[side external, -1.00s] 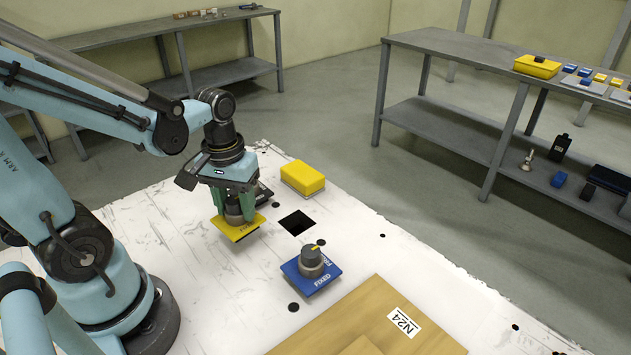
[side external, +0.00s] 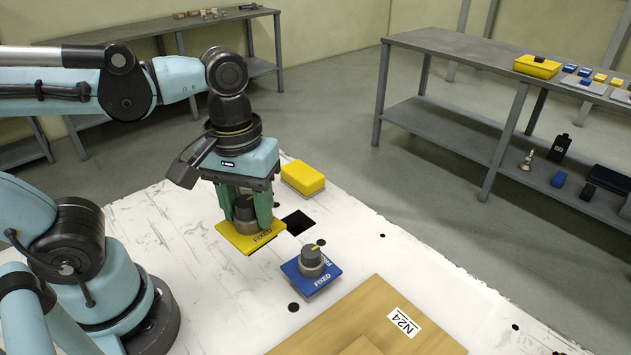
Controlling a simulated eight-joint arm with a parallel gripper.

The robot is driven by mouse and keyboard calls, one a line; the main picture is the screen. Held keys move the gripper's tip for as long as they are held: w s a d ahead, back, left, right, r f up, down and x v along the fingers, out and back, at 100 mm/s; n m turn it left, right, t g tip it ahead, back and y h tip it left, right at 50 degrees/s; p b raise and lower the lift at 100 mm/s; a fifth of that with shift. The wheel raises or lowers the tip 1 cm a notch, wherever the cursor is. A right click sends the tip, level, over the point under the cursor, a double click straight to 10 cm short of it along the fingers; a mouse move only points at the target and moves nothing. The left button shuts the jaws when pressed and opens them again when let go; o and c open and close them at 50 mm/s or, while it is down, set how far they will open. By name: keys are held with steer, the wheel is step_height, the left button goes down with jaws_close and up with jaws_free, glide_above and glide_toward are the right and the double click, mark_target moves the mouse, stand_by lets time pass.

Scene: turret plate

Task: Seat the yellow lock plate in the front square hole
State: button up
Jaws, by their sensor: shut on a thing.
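The yellow lock plate (side external: 236,239) is a flat square marked FIXED with a grey and black round knob on top. My gripper (side external: 250,212) has its green fingers shut on that knob and holds the plate nearly level; I cannot tell how far above the table it is.
A yellow block (side external: 303,178) stands behind the hole on the white table (side external: 160,225). A wooden board (side external: 350,315) labelled N24 lies at the front right. Small round holes dot the table. Grey benches (side external: 440,130) with various items stand beyond it.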

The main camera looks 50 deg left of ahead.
steer(key=w+a+f+m, duration=0.1)
steer(key=w+a+f, duration=0.1)
steer(key=w+a, duration=0.35)
steer(key=w+a+f, duration=0.2)
steer(key=w, duration=0.7)
step_height(320, 180, down, 6)
steer(key=shift+s+d, duration=0.15)
steer(key=shift+d, duration=0.05)
steer(key=shift+f, duration=1.5)
stand_by(3.0)
steer(key=o, duration=1.6)
steer(key=shift+o, duration=0.2)
